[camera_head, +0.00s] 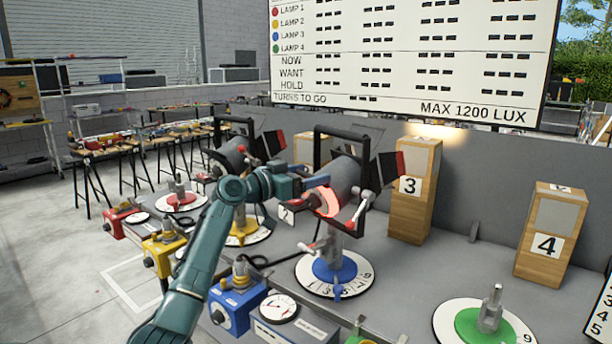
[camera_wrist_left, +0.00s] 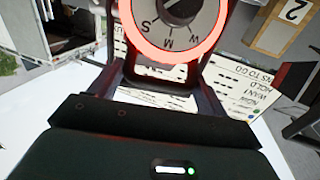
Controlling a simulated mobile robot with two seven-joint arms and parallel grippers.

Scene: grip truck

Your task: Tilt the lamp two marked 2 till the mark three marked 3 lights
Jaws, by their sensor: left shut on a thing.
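A grey lamp (camera_head: 343,176) in a black yoke stands on a blue round base (camera_head: 335,267) with a numbered white ring. I cannot read a number on the lamp itself. Its rear ring glows red in the head view and around the dial (camera_wrist_left: 172,12) in the left wrist view. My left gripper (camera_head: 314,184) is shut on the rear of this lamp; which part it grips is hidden. The wooden mark 3 (camera_head: 409,192) stands right of the lamp, with warm light on the wall above it. A 2 plate (camera_head: 287,213) shows behind the lamp. My right gripper is not in view.
A similar lamp (camera_head: 233,157) stands over a yellow base to the left. Mark 4 (camera_head: 548,243) and a green base (camera_head: 485,325) are at right. Red, yellow and blue boxes (camera_head: 238,305) line the near edge. A readout board (camera_head: 420,50) hangs behind.

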